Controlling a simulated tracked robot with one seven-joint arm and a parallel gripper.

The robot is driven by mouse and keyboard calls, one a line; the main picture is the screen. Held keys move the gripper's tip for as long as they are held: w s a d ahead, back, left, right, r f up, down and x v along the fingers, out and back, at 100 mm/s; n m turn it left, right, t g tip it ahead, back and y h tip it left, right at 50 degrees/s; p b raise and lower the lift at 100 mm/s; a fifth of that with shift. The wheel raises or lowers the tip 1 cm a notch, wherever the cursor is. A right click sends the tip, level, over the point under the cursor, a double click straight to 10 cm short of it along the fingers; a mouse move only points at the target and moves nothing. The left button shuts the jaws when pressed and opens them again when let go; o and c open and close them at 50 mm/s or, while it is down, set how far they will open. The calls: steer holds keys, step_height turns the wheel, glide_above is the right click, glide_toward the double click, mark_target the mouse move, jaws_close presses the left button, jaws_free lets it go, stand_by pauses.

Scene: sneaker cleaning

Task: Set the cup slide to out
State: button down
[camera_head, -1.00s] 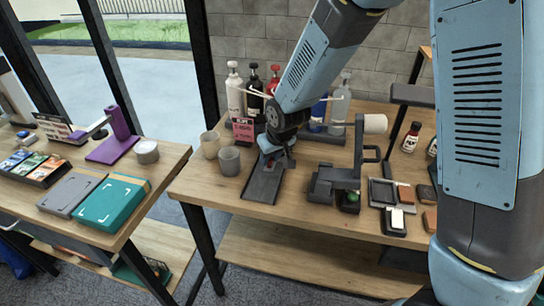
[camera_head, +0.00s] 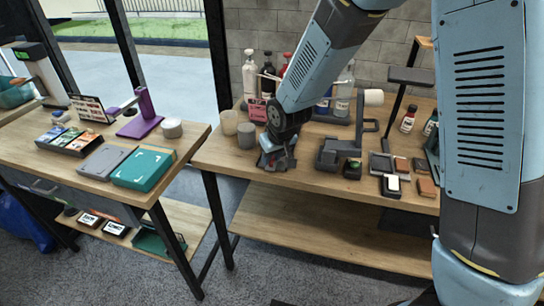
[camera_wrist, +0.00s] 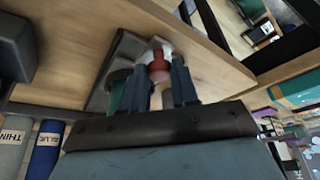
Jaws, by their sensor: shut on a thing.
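The cup slide (camera_head: 266,163) is a dark, flat rail on the wooden bench, near its front edge. My arm and gripper hide much of it. My gripper (camera_head: 278,158) is low over the front end of the slide. In the wrist view, my gripper (camera_wrist: 162,88) has its two dark blue fingers on either side of a red knob (camera_wrist: 158,66) on a pale mount, and is shut on it. Grey plates of the slide (camera_wrist: 122,58) show behind the fingers. A green part shows beside the left finger. The slide's exact position is hard to read.
A grey cup (camera_head: 247,136) and a beige cup (camera_head: 229,122) stand just left of the slide. Several bottles (camera_head: 250,75) stand behind. A gap separates the left table (camera_head: 190,137) from this bench.

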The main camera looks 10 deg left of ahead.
steer(key=shift+s+a+f, duration=0.1)
steer(key=shift+s, duration=0.2)
steer(key=c, duration=1.2)
jaws_free()
steer(key=o, duration=0.3)
steer(key=shift+o, duration=0.2)
steer(key=shift+w, duration=0.1)
steer(key=shift+r, duration=0.5)
steer(key=v, duration=1.3)
